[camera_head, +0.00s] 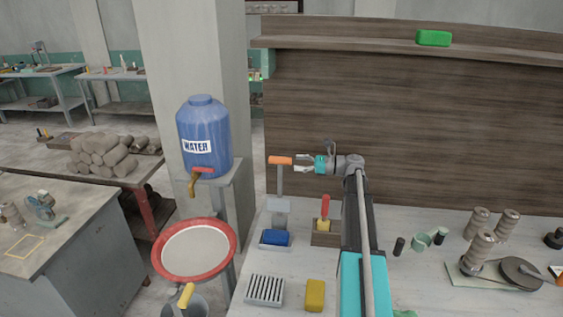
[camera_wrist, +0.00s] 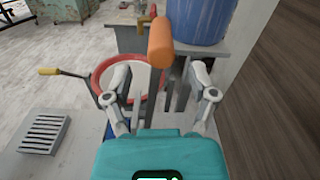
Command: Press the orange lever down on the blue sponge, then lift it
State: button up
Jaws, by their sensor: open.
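The orange lever (camera_head: 280,160) is a short horizontal handle on top of an upright grey post, standing raised at the left end of the workbench. It also shows in the wrist view (camera_wrist: 160,42), straight ahead of the fingers. The blue sponge (camera_head: 275,238) lies in a small tray at the foot of the post; in the wrist view it is mostly hidden behind my gripper. My gripper (camera_head: 302,163) is open and empty, level with the lever and just to its right. In the wrist view its fingers (camera_wrist: 160,88) are spread with the lever beyond them; I see no clear contact.
A slatted drain (camera_head: 265,290) and a yellow sponge (camera_head: 315,295) lie at the front of the bench. A red-handled tool (camera_head: 325,208) stands in a box right of the post. A blue water barrel (camera_head: 204,138) and red-rimmed basin (camera_head: 194,219) stand left. Wooden panelling (camera_head: 400,110) rises behind.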

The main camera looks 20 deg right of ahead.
aim_at(280, 163)
jog(key=shift+x, duration=3.45)
